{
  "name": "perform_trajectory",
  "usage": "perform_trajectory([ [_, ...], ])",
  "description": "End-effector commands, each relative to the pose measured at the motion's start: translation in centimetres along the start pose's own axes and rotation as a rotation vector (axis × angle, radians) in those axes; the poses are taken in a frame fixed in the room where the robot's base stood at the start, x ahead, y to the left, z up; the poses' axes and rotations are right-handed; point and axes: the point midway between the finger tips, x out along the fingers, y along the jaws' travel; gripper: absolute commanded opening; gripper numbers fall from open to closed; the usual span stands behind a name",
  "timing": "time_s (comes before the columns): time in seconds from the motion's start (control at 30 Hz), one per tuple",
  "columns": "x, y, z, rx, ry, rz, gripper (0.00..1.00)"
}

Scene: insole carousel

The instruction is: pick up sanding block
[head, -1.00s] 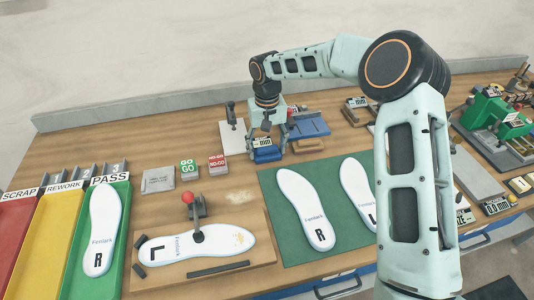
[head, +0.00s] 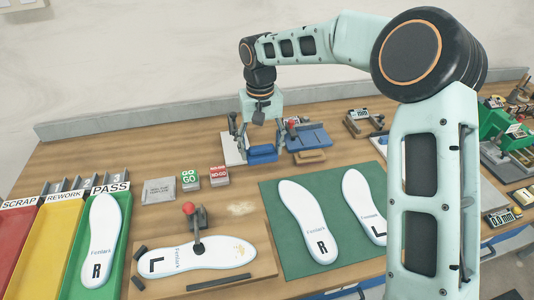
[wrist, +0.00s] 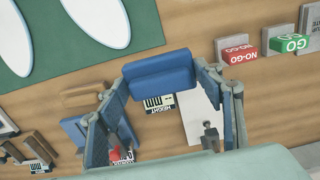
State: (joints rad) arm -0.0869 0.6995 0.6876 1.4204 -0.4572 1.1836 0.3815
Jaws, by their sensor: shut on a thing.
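The sanding block is a blue block (head: 262,153) near the back middle of the bench, and it also shows in the wrist view (wrist: 160,72). My gripper (head: 258,147) is shut on it from above. In the wrist view the two fingers (wrist: 163,75) stand on either side of the block, with the block spanning the gap between their tips. Bench surface and a gauge show past it. I cannot tell exactly how far the block is above the bench.
A white sheet (head: 232,152) lies left of my gripper, and a blue fixture (head: 308,138) stands close on its right. The GO block (head: 191,181) and NO-GO block (head: 219,177) are nearer the front left. A green mat (head: 290,255) with insoles lies in front.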

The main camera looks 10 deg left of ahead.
Motion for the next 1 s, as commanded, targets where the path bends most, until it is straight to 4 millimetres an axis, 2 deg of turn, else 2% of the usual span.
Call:
perform_trajectory([
  [0.03,-1.0,-0.5,0.6,-0.001,0.005,0.002,0.34],
  [0.3,-3.0,-3.8,4.4,-0.001,0.002,0.002,0.34],
  [0.5,-4.1,-5.4,6.2,-0.001,0.002,0.001,0.34],
  [0.7,-4.6,-6.2,7.1,0.001,0.001,0.000,0.34],
  [1.0,-4.7,-6.3,7.2,0.000,0.000,0.000,0.34],
])
